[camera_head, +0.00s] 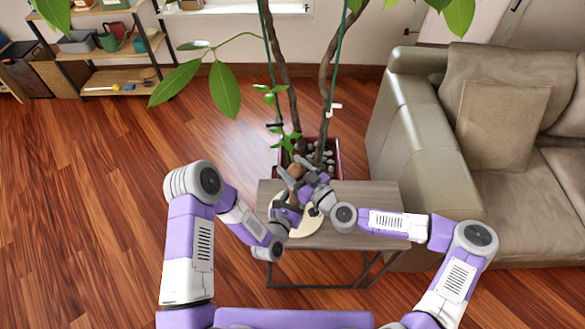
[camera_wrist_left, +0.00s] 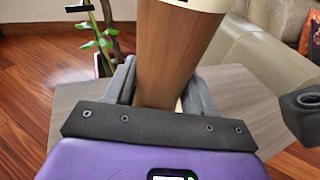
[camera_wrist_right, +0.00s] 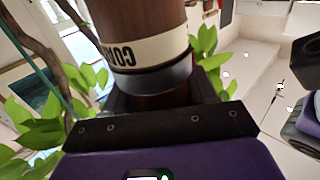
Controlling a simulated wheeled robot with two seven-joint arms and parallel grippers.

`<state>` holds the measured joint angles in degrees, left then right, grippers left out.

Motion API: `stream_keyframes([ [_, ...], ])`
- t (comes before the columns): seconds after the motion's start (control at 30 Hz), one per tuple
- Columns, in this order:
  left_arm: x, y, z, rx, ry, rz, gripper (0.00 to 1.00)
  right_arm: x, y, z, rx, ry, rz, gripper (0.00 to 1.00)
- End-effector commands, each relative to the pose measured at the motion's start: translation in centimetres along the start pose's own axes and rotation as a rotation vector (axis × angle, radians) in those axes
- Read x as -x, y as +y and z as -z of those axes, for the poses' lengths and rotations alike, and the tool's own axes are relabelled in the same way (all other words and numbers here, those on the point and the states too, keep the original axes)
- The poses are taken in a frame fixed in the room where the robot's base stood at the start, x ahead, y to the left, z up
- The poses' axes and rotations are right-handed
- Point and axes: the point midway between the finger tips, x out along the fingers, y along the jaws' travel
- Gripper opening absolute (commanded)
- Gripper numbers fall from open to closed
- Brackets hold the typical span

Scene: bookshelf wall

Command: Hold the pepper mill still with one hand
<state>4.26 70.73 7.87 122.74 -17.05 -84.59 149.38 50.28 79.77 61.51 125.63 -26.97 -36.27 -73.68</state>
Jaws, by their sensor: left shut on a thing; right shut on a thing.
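The pepper mill (camera_head: 296,170) is brown and wooden and stands above the side table, mostly hidden by my grippers in the head view. My left gripper (camera_head: 287,204) is shut on its lower body; in the left wrist view the wooden shaft (camera_wrist_left: 172,55) passes between the two fingers. My right gripper (camera_head: 301,180) is shut on it higher up. In the right wrist view the mill (camera_wrist_right: 135,20) shows a cream band with dark letters and a dark ring near the fingers. Whether the mill's foot touches the table is hidden.
A beige sofa (camera_head: 415,130) is at right. A shelf (camera_head: 110,78) is far left. Floor at left is clear.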

Motion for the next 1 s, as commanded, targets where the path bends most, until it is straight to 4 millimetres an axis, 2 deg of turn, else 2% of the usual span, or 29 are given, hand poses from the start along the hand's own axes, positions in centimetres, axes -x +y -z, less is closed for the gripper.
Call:
stream_keyframes([
  [0.73,0.01,0.03,0.21,-0.001,0.005,-0.001,0.13,0.08,-0.03,-0.11,-0.004,-0.002,-0.069,0.26],
  [0.77,0.01,0.04,0.21,-0.001,0.005,-0.001,0.13,0.08,-0.03,-0.11,-0.004,-0.002,-0.069,0.61],
  [0.9,0.01,0.04,0.21,-0.001,0.005,-0.001,0.13,0.07,0.03,-0.08,-0.003,-0.001,-0.07,0.81],
  [1.0,0.02,0.04,0.2,-0.001,0.005,-0.001,0.13,0.06,0.07,-0.05,-0.002,0.0,-0.071,0.81],
])
